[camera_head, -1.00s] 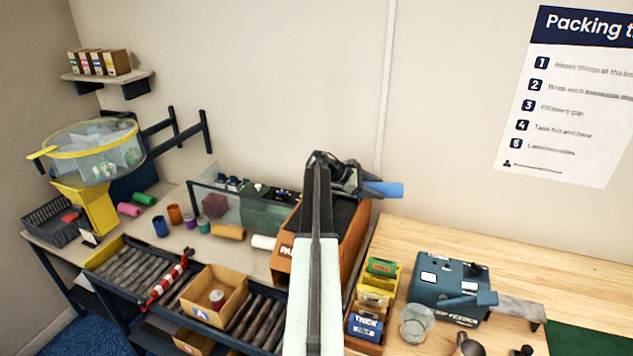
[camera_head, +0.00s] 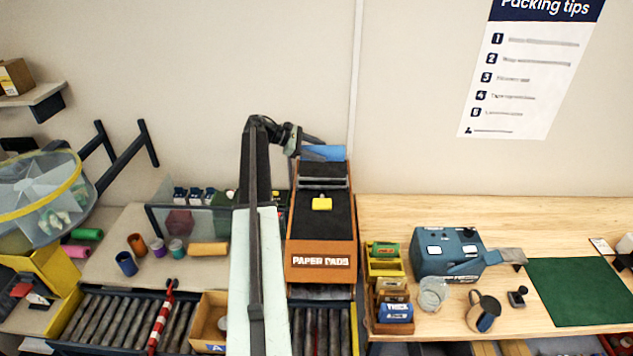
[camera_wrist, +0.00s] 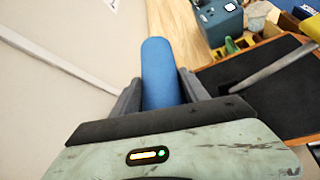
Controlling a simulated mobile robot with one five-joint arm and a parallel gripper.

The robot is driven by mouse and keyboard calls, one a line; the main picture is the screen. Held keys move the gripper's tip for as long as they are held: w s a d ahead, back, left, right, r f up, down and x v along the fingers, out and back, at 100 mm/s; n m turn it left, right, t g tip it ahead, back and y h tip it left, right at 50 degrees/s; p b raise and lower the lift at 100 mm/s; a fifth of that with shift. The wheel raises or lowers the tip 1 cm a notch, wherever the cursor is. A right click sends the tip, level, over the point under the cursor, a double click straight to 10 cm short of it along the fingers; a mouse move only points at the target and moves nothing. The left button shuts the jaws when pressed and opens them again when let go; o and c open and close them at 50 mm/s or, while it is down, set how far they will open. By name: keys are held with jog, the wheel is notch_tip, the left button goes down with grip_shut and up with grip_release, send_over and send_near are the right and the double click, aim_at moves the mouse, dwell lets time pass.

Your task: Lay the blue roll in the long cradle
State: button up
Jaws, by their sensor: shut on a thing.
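The blue roll (camera_head: 325,153) is held by my gripper (camera_head: 308,146), high beside the back wall and over the far end of the paper pads machine. In the wrist view the roll (camera_wrist: 160,62) lies between the two dark fingers of my gripper (camera_wrist: 161,92) and sticks out well past them. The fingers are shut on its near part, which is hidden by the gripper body. The roll touches nothing else that I can see. I cannot make out the long cradle in either view; my arm covers part of the bench.
The orange paper pads machine (camera_head: 322,262) stands below the roll. Several rolls, including a tan one (camera_head: 208,249), are on the left bench beside a clear panel. A roller conveyor (camera_head: 105,318) runs in front. The teal feeder (camera_head: 447,252) and green mat (camera_head: 580,291) are right.

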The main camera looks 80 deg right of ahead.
jog(key=shift+s+f+b, duration=0.15)
jog(key=shift+f+b, duration=5.25)
jog(key=shift+f, duration=0.25)
jog(key=o, duration=1.6)
jog(key=shift+r, duration=0.1)
jog(key=shift+r, duration=0.15)
jog(key=shift+w+a+r+p, duration=0.1)
jog(key=shift+w+r+p, duration=0.15)
jog(key=shift+r+p, duration=0.3)
jog(key=shift+w+a+r+p, duration=0.1)
jog(key=shift+w+r+p, duration=0.25)
jog(key=shift+p, duration=0.3)
jog(key=p+v, duration=0.4)
jog(key=v, duration=0.6)
jog(key=shift+w, duration=0.25)
jog(key=shift+a, duration=0.1)
